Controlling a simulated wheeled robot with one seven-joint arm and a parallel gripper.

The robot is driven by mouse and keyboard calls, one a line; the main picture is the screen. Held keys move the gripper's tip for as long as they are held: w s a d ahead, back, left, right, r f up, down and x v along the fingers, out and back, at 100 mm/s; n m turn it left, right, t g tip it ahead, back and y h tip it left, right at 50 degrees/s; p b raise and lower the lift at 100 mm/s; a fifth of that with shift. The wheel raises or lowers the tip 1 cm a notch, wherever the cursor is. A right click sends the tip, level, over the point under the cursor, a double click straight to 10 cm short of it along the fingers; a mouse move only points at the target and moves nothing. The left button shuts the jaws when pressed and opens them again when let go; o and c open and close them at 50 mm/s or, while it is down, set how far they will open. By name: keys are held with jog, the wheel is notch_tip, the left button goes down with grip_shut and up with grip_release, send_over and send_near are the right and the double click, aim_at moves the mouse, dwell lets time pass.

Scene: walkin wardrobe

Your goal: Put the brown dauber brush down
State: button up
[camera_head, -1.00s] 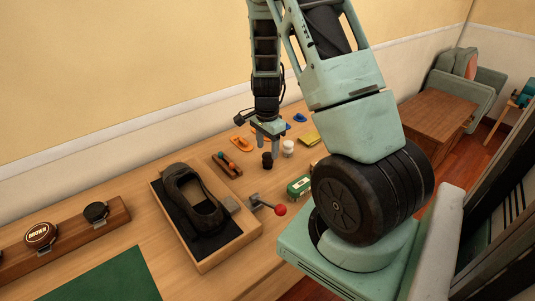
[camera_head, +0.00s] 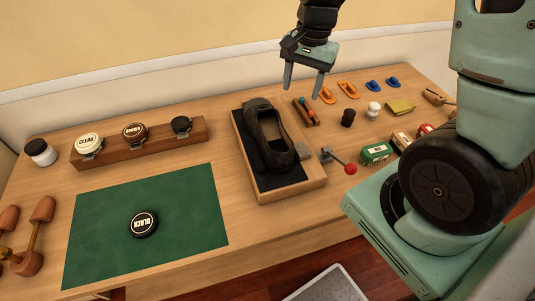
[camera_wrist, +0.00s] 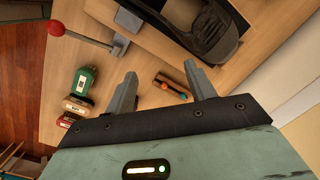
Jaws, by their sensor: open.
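My gripper (camera_head: 303,92) is open, with nothing between its fingers. It hangs above the back of the table, over a small dark wooden rack (camera_head: 306,114). In the wrist view the rack (camera_wrist: 168,85) lies beyond the gap between the fingertips (camera_wrist: 160,72), apart from them. Small pieces with orange and teal ends rest in or on the rack. They are too small to tell which one is the brown dauber brush.
A black shoe (camera_head: 268,137) lies in a wooden tray (camera_head: 318,184) left of the rack. A dark jar (camera_head: 348,118) and white jar (camera_head: 373,110) stand right. A green mat (camera_head: 190,210) holds a black tin.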

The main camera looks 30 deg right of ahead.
jog(key=s+a+r+n, duration=0.2)
jog(key=s+a+n, duration=0.25)
jog(key=a, duration=0.25)
jog(key=s+a+r+n, duration=0.1)
jog(key=s+a+n, duration=0.2)
jog(key=a+n, duration=0.35)
jog(key=s+a+r+n, duration=0.1)
jog(key=s+a+n, duration=0.7)
jog(key=s, duration=0.3)
jog(key=shift+r+h, duration=0.3)
